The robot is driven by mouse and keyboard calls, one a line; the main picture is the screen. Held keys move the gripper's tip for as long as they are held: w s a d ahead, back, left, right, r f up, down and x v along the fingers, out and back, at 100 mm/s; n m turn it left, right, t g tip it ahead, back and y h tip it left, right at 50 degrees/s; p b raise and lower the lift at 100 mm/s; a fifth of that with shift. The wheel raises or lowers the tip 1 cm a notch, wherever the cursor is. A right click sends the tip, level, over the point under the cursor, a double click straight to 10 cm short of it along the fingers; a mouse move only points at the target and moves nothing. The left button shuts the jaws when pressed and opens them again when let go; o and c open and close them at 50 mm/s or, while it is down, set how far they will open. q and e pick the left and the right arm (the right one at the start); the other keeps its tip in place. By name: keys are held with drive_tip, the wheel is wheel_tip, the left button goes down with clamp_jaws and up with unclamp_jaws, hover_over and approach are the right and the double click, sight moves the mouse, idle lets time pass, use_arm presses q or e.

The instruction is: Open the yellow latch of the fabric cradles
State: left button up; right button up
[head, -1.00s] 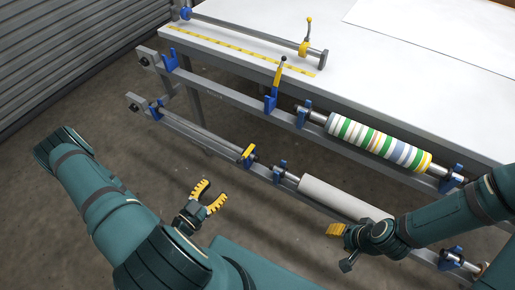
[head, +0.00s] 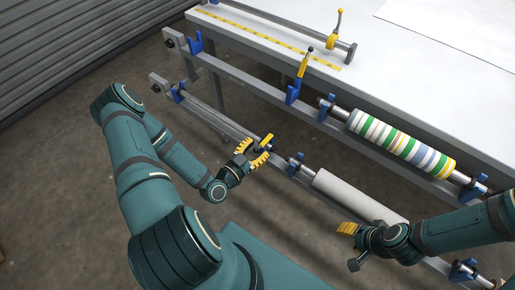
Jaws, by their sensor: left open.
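A yellow latch (head: 267,140) with a blue block sits on the lower bar of the rack. My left gripper (head: 252,152) is open, its yellow fingers close beside this latch; I cannot tell whether they touch it. A second yellow latch (head: 304,65) with a dark knob stands upright on a blue cradle (head: 293,92) on the upper bar. My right gripper (head: 347,229) is in front of the white roll at lower right; its fingers look close together, but its opening is unclear.
A striped fabric roll (head: 400,142) lies in blue cradles on the upper bar. A white roll (head: 355,195) lies on the lower bar. The white table (head: 400,65) carries a metal bar with a yellow lever (head: 334,32). The floor at left front is clear.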

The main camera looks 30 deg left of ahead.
use_arm(q)
drive_tip(key=shift+w, duration=0.2)
clamp_jaws()
drive_tip(key=shift+r, duration=0.1)
